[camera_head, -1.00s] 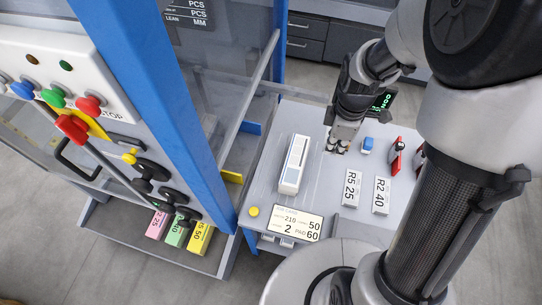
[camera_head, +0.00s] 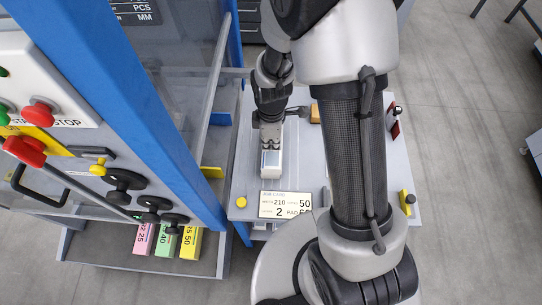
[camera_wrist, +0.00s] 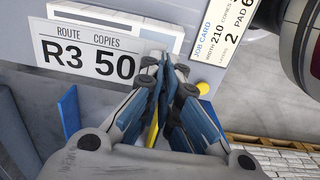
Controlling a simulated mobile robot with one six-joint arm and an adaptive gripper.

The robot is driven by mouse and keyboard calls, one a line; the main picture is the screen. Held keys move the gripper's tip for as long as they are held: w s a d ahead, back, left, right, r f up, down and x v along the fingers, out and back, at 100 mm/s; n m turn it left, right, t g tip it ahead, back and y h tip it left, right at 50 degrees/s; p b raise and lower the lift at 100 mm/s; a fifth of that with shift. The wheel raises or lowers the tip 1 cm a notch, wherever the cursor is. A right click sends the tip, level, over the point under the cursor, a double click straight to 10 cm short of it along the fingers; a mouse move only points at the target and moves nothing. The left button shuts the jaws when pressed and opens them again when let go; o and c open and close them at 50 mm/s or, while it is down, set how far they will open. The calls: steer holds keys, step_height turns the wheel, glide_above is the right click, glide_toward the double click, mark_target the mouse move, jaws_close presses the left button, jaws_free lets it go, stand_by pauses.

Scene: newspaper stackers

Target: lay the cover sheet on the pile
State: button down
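The cover sheet (camera_wrist: 95,55) is a white card printed "R3 50". In the wrist view it looks close to the camera, its right end at my fingertips. My gripper (camera_wrist: 164,65) has its fingers drawn together there and appears to pinch that end; the exact contact is partly hidden by the fingers. The pile (camera_head: 271,170) is a narrow white block on the grey table. It shows partly behind the card in the wrist view (camera_wrist: 120,14). In the head view my gripper (camera_head: 270,146) is over the pile and hides its far part. The gap between sheet and pile cannot be judged.
A job card (camera_head: 285,206) and yellow button (camera_head: 241,202) lie in front of the pile. The blue machine post (camera_head: 150,120) stands close at left. My arm covers the table's middle.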

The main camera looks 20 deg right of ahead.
steer(key=shift+f+b, duration=0.85)
steer(key=shift+f, duration=2.65)
steer(key=shift+f, duration=0.1)
steer(key=c, duration=1.8)
jaws_free()
step_height(320, 180, up, 12)
steer(key=p, duration=0.4)
steer(key=shift+r, duration=0.2)
step_height(320, 180, up, 6)
steer(key=m+t, duration=0.1)
steer(key=m, duration=0.1)
glide_above(271, 160)
steer(key=s+d+r+m+t, duration=0.1)
steer(key=s+r+m, duration=0.5)
steer(key=s+r, duration=0.2)
steer(key=s+d+r+m+t, duration=0.1)
steer(key=s+r+m+t, duration=0.1)
steer(key=s+r+m, duration=0.4)
step_height(271, 160, up, 4)
steer(key=s, duration=0.2)
steer(key=shift+s+d+r+t, duration=0.25)
steer(key=shift+s+d+t, duration=0.05)
steer(key=shift+s+d, duration=0.1)
